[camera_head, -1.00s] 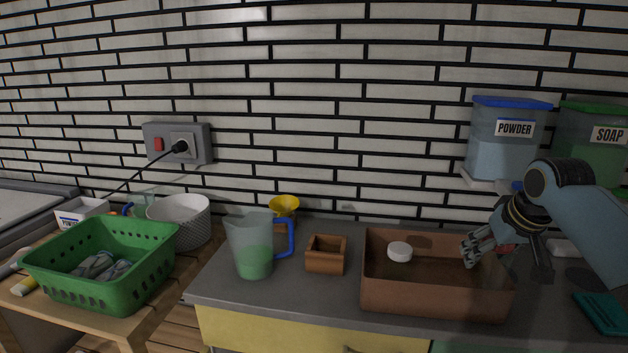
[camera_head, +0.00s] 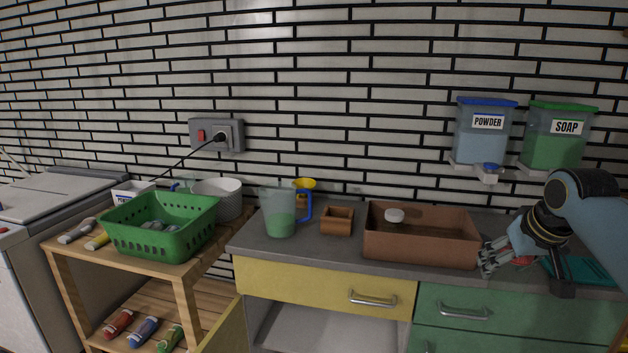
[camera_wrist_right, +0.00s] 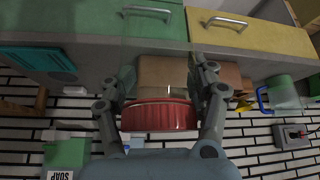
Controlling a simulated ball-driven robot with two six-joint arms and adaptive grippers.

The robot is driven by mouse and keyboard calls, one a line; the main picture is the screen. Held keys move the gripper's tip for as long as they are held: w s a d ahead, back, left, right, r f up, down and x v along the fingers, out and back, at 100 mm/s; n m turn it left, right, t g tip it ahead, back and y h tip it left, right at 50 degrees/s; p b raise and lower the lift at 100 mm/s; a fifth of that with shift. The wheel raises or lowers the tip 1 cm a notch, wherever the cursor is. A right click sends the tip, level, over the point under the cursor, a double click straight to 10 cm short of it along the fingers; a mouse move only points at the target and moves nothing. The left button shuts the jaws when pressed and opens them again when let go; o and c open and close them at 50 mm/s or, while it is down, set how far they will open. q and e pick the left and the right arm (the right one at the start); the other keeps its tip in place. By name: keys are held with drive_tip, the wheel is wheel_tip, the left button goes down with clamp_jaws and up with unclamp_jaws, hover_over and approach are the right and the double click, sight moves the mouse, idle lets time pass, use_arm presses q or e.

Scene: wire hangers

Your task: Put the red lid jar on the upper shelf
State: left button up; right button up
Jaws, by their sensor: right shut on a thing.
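The jar's red lid (camera_wrist_right: 160,116) sits between the fingers of my right gripper (camera_wrist_right: 158,84) in the right wrist view. The clear body of the jar extends beyond the lid and is hard to make out. In the head view my right gripper (camera_head: 494,258) is at the right, by the near right corner of the brown box. It is shut on the jar, with a little red showing behind the fingers. A wooden shelf unit (camera_head: 178,262) stands at the left, its upper shelf holding a green basket (camera_head: 160,240). My left gripper is not in view.
The counter holds a measuring jug (camera_head: 281,215), a small wooden box (camera_head: 337,221) and the brown box (camera_head: 420,246). Powder (camera_head: 485,137) and soap (camera_head: 556,140) containers sit on wall brackets. Several tubes (camera_head: 143,331) lie on the lower shelf.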

sight(498, 282)
drive_tip(key=f+b, duration=0.2)
drive_tip(key=f, duration=0.1)
drive_tip(key=f+b, duration=0.1)
drive_tip(key=shift+w+f+b, duration=0.3)
drive_tip(key=shift+f, duration=0.1)
wheel_tip(498, 282, down, 8)
drive_tip(key=b, duration=0.7)
drive_tip(key=shift+f, duration=0.15)
drive_tip(key=shift+s, duration=0.1)
